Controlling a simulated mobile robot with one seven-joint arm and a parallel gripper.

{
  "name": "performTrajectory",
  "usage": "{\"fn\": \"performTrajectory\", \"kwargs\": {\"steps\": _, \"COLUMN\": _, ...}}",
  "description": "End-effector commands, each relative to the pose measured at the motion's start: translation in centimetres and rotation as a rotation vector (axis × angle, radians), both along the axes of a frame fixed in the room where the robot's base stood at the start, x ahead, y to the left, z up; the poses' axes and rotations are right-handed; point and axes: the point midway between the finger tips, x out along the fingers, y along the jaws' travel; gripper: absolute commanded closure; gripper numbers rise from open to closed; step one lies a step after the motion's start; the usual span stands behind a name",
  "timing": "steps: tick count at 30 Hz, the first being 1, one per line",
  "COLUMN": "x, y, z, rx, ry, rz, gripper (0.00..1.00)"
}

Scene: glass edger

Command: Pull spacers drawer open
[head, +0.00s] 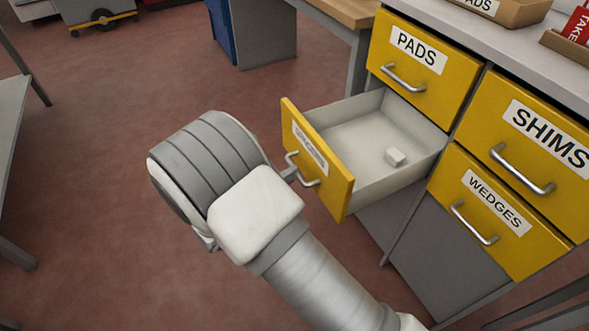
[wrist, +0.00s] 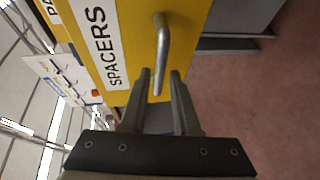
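The spacers drawer (head: 335,163) is pulled out of the cabinet in the head view, with its pale interior showing. Its yellow front (wrist: 186,22) with the SPACERS label fills the top of the wrist view. A metal bar handle (head: 304,172) is on that front; it also shows in the wrist view (wrist: 162,45). My gripper (wrist: 160,74) is at the handle, its fingers on either side of the bar's near end. Gaps show between fingers and bar, so it looks open around the handle. In the head view my wrist hides most of my gripper.
A small white block (head: 395,157) lies in the drawer. The pads drawer (head: 412,68), shims drawer (head: 530,150) and wedges drawer (head: 485,212) are shut around it. The reddish floor (head: 110,130) to the left is clear. A workbench (head: 345,12) stands behind.

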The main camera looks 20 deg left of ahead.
Motion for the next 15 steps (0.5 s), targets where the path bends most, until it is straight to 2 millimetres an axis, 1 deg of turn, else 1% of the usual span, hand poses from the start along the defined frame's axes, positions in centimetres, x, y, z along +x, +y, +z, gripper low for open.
{"fn": "performTrajectory", "kwargs": {"steps": 1, "x": -1.3, "y": 0.5, "z": 0.5, "rx": 0.0, "ry": 0.0, "rz": 0.006, "gripper": 0.7}}
{"fn": "performTrajectory", "kwargs": {"steps": 9, "x": -7.7, "y": 2.2, "z": 1.7, "rx": 0.0, "ry": 0.001, "rz": 0.005, "gripper": 0.7}}
{"fn": "performTrajectory", "kwargs": {"steps": 12, "x": -9.7, "y": 2.7, "z": 2.0, "rx": 0.0, "ry": 0.001, "rz": 0.004, "gripper": 0.7}}
{"fn": "performTrajectory", "kwargs": {"steps": 15, "x": -11.3, "y": 3.1, "z": 2.3, "rx": 0.0, "ry": 0.0, "rz": 0.003, "gripper": 0.7}}
